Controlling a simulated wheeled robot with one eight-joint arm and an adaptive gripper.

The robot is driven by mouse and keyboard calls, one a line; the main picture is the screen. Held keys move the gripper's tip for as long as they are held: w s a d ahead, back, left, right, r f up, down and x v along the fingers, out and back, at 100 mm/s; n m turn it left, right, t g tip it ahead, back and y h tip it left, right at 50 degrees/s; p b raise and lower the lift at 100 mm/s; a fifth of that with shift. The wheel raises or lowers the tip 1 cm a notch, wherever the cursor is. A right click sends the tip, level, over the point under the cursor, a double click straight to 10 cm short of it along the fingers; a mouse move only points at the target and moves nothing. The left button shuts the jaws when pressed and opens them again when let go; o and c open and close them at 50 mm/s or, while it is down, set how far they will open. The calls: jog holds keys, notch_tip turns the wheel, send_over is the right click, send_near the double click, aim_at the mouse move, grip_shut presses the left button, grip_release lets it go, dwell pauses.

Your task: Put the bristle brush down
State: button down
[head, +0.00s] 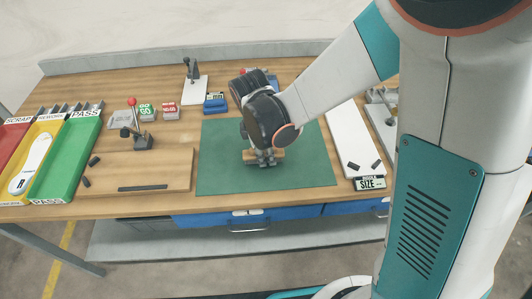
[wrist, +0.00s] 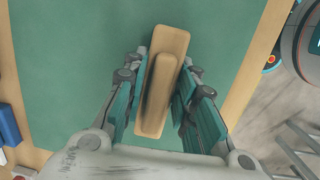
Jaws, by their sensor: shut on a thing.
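The bristle brush (wrist: 162,75) is a tan wooden block with a raised grip along its top. In the wrist view it sits between the two fingers of my gripper (wrist: 160,105), which is shut on it. In the head view my gripper (head: 262,160) points down over the middle of the green mat (head: 220,170), and a bit of the brush (head: 276,154) shows at the fingertips. The brush is low over the mat. I cannot tell whether it touches the mat. Its bristles are hidden underneath.
Red, yellow and green trays (head: 78,145) stand at the left, a white insole in the yellow one. A wooden board (head: 150,172) with a toggle clamp lies left of the mat. A white board (head: 350,135) with a SIZE sign lies right. The mat around the gripper is clear.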

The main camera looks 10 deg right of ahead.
jog(key=shift+f+b, duration=0.35)
jog(key=shift+f, duration=0.1)
jog(key=shift+f, duration=0.2)
jog(key=c, duration=1.3)
grip_release()
jog(key=shift+r, duration=0.1)
jog(key=r+p, duration=0.3)
jog(key=r, duration=0.1)
jog(key=a+r+p, duration=0.1)
jog(key=r+p, duration=0.2)
jog(key=r, duration=0.1)
jog(key=r+p, duration=0.3)
jog(key=r, duration=0.2)
jog(key=shift+s+a, duration=0.35)
jog(key=shift+s, duration=0.05)
